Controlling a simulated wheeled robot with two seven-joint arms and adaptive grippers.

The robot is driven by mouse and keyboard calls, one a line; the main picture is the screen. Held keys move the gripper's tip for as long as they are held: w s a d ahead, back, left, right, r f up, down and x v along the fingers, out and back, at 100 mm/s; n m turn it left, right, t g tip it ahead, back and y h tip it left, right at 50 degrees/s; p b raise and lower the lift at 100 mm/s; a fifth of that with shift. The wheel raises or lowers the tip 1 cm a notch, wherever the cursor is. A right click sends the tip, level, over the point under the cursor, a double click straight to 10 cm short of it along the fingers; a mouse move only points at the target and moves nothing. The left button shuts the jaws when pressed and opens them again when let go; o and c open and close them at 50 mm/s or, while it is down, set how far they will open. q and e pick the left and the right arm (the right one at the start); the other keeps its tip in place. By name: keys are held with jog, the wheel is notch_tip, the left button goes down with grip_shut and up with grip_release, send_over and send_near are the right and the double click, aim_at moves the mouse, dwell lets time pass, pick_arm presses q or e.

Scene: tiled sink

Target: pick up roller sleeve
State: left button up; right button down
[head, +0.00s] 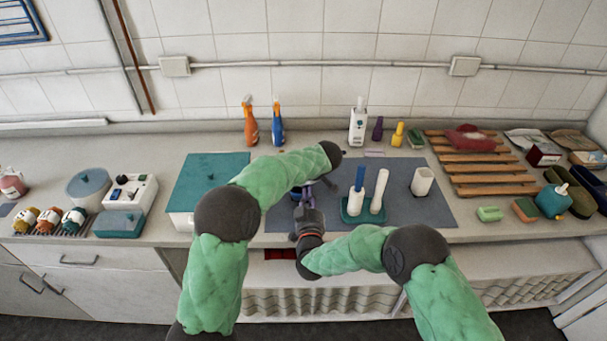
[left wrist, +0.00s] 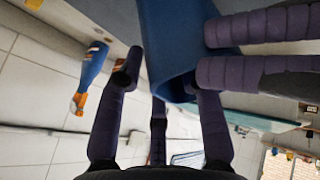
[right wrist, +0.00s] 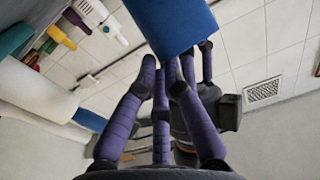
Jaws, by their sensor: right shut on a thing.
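The blue roller sleeve shows as a large blue cylinder in the left wrist view (left wrist: 170,45) and the right wrist view (right wrist: 170,22). It is mostly hidden by my arms in the head view. My right gripper (head: 304,196) is shut on it above the grey mat; its purple fingers also reach in from the right in the left wrist view. My left gripper (head: 326,183) is close beside it, with its fingers (left wrist: 160,80) apart and the sleeve's end near their tips. I cannot tell whether those fingers touch the sleeve.
A teal stand (head: 352,217) with upright white and blue rollers stands on the grey mat (head: 433,211), just right of the grippers. A white cup (head: 422,181) is farther right. A teal-lidded box (head: 200,180) is at left. Spray bottles (head: 250,124) stand behind.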

aim_at(300, 189)
pick_arm(q)
jog(key=shift+x, duration=0.9)
pick_arm(e)
jog(key=shift+f, duration=0.35)
pick_arm(q)
grip_shut()
pick_arm(e)
jog(key=shift+r, duration=0.15)
pick_arm(q)
jog(key=shift+f, duration=0.1)
pick_arm(e)
jog(key=shift+r, duration=0.7)
pick_arm(q)
jog(key=shift+f, duration=0.15)
pick_arm(e)
jog(key=s, duration=1.2)
jog(key=shift+f, duration=0.35)
